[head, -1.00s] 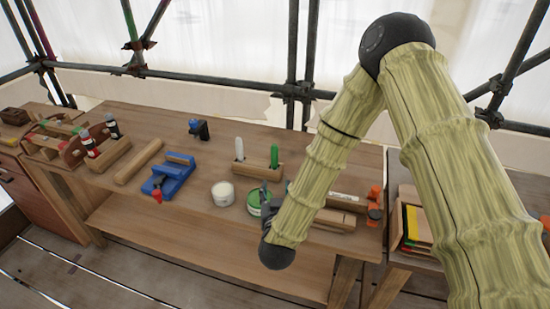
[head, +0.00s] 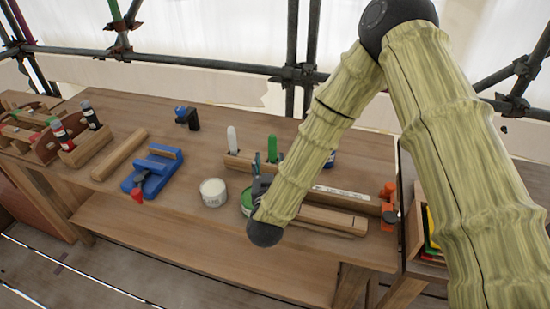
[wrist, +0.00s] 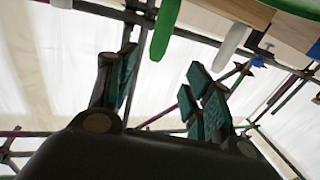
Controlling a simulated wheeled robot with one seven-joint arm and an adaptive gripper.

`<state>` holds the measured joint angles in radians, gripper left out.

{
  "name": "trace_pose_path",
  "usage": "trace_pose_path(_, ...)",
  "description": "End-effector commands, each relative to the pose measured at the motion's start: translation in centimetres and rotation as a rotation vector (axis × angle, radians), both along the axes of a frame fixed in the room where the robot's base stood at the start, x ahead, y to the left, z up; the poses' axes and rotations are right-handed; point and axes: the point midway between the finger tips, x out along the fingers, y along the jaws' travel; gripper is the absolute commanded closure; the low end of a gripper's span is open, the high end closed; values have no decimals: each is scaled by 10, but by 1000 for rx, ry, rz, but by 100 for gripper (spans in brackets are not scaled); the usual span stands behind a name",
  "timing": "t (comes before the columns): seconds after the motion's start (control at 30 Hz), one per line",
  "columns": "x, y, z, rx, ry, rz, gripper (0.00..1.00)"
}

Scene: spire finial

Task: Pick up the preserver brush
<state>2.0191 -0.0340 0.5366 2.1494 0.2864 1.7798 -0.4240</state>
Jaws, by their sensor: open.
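A wooden holder (head: 238,163) on the workbench holds a white upright handle (head: 232,140) and a green upright handle (head: 272,149). I cannot tell which is the preserver brush. My gripper (head: 262,168) is open and empty, its fingers in front of the holder near the green handle and above the green tin. In the wrist view the open dark-teal fingers (wrist: 165,90) stand apart. The green handle (wrist: 165,28) and white handle (wrist: 232,46) hang from the top edge, beyond the fingers. My forearm hides the holder's right part.
A white tin (head: 213,192) and a green tin (head: 246,198) stand near the bench's front edge. A blue vise (head: 152,170) lies to the left. A long wooden piece (head: 330,221) and an orange clamp (head: 389,200) lie to the right. Scaffold poles stand behind.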

Motion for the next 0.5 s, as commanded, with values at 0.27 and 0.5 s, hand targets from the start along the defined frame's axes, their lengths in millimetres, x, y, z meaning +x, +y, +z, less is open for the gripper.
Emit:
trace_pose_path(0.27,1,-8,-24,0,0,-10,49)
trace_pose_path(0.5,28,-18,-21,1,-1,-24,49)
